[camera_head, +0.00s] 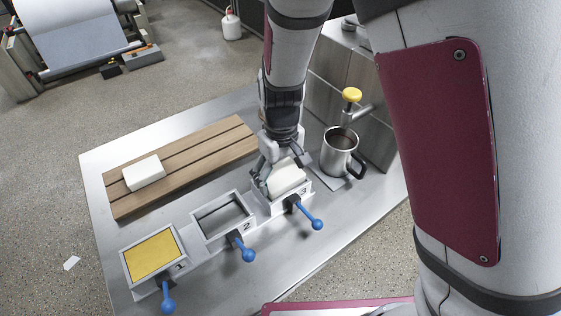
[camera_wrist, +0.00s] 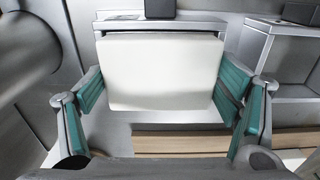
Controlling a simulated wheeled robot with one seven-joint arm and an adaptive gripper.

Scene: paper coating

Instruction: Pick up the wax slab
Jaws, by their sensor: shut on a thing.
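A white wax slab (camera_head: 287,177) is between the fingers of my gripper (camera_head: 280,174), at the opening of the tray marked 3 (camera_head: 284,206). In the wrist view the slab (camera_wrist: 160,72) fills the middle, with the teal finger pads of my gripper (camera_wrist: 162,88) against its left and right sides. I cannot tell whether the slab still touches the tray. A second white slab (camera_head: 144,173) lies on the slatted wooden board (camera_head: 190,152) at the left.
The tray marked 2 (camera_head: 222,217) looks empty; tray 1 (camera_head: 152,257) holds a yellow surface. Blue-knobbed handles (camera_head: 317,224) stick out in front of the trays. A steel mug (camera_head: 339,153) with dark liquid stands close right of my gripper, under a yellow-knobbed tap (camera_head: 351,95).

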